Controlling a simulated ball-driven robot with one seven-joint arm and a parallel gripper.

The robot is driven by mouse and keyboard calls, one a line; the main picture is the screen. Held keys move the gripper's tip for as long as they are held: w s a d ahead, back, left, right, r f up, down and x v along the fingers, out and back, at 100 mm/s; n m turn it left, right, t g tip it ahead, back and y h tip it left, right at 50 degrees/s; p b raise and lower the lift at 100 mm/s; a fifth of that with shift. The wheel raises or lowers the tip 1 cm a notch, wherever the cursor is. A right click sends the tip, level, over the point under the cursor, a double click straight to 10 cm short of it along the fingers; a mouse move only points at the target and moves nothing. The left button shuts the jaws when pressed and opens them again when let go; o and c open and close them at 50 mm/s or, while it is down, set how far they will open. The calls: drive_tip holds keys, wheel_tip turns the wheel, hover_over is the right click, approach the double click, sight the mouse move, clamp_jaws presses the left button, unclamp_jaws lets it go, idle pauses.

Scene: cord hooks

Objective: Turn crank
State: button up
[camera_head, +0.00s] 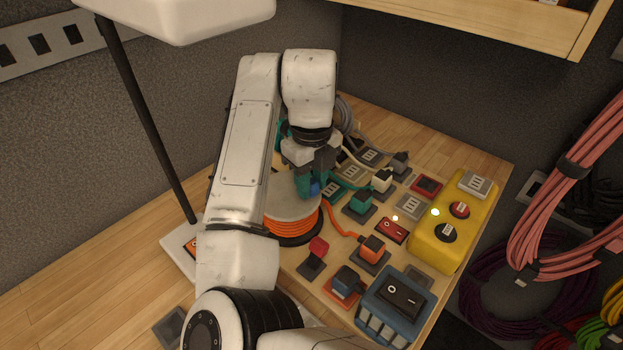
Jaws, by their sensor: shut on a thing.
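An orange cord reel (290,226) with a grey round top lies on the wooden bench, left of the plugs and sockets. My gripper (313,188) is over the reel's top, pointing down, and is shut on a small blue crank handle (315,189). My arm comes from the lower left and hides part of the reel's left side. The crank's arm and the exact grip of the fingers are mostly hidden by the gripper.
Several plugs and sockets, such as an orange plug (373,247), crowd the bench right of the reel. A yellow box (455,225) and a blue switch box (395,303) stand near the right edge. A red-knobbed lever (318,246) is close below the reel. Bare wood (100,275) lies left.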

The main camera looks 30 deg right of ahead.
drive_tip(key=o, duration=1.1)
drive_tip(key=shift+c, duration=0.2)
wheel_tip(320, 180, up, 11)
drive_tip(key=shift+f, duration=0.1)
drive_tip(key=shift+c, duration=0.2)
